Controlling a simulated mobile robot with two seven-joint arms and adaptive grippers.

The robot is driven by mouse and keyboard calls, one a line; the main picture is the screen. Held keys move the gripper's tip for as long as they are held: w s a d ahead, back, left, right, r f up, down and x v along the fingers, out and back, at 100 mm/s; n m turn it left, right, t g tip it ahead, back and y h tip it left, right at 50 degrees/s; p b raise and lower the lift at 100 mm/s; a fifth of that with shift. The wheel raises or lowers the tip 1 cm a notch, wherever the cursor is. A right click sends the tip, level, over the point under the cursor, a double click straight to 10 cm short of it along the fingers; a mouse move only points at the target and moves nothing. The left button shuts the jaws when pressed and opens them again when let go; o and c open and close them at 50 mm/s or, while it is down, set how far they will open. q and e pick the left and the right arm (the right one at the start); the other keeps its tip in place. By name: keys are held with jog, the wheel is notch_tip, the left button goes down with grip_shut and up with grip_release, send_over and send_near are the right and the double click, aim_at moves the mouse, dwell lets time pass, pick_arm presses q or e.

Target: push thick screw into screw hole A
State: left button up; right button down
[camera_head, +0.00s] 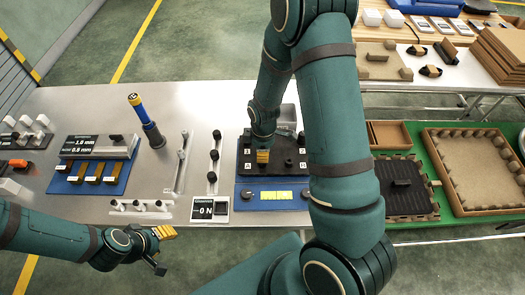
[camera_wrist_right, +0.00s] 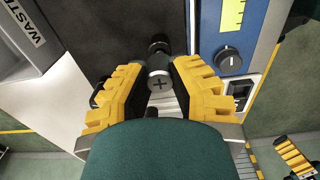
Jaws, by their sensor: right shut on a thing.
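My right gripper (camera_head: 262,157) is over the left part of a black panel (camera_head: 287,176) on a blue device, close to the label A. In the right wrist view, my right gripper (camera_wrist_right: 158,72) has its yellow fingers shut on a dark screw (camera_wrist_right: 158,83) with a cross-slot head. The arm and fingers cover hole A, so I cannot tell whether the screw's tip is in it. My left gripper (camera_head: 164,250) is open and empty, over the table's front left edge.
A blue-handled screwdriver (camera_head: 137,107) stands upright on the metal table. A blue gauge board (camera_head: 95,178) lies at left. Trays (camera_head: 475,212) sit on the green table at right.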

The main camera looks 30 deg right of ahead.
jog(key=shift+f+b, duration=0.4)
jog(key=shift+f, duration=0.15)
jog(key=c, duration=0.9)
grip_release()
jog(key=shift+r, duration=0.15)
jog(key=shift+r+p, duration=2.2)
jog(key=shift+r, duration=0.75)
notch_tip(320, 180, up, 12)
jog(key=shift+d+f, duration=0.1)
jog(key=shift+d, duration=0.05)
